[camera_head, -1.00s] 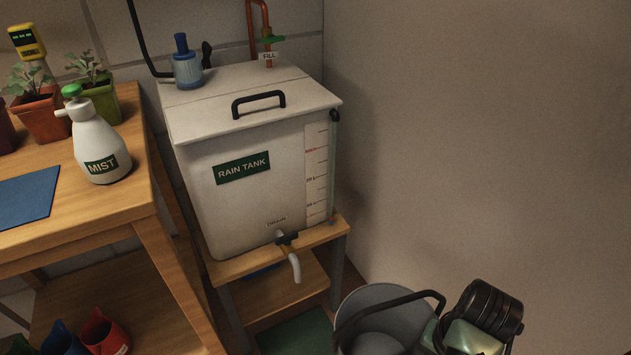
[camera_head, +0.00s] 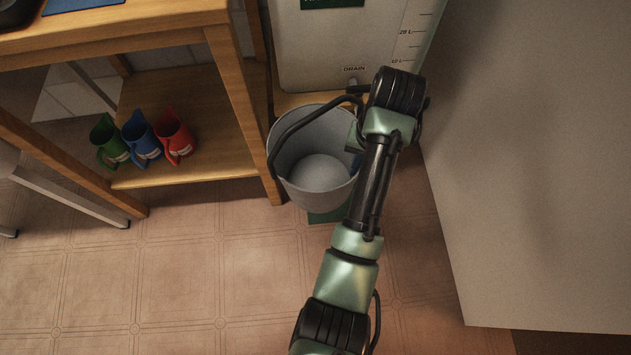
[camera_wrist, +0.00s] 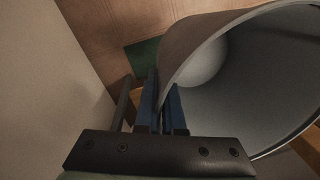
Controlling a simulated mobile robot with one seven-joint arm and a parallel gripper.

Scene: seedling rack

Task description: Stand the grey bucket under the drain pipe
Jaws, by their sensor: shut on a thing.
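The grey bucket (camera_head: 318,172) is below the rain tank (camera_head: 330,48), with its open mouth facing up in the head view. It also fills the right of the wrist view (camera_wrist: 262,90). My gripper (camera_wrist: 165,98) is shut on the bucket's wall at the rim, one blue finger on each side. In the head view my wrist covers most of the gripper. The drain pipe (camera_head: 353,86) shows only in part below the DRAIN label, behind the bucket's rim and my wrist. A green mat (camera_head: 328,216) shows below the bucket; I cannot tell whether they touch.
A wooden bench (camera_head: 120,38) stands at the left, its leg close to the bucket. Its lower shelf (camera_head: 205,145) holds green, blue and red cups. A pale wall (camera_head: 530,150) bounds the right. The tiled floor in front is clear.

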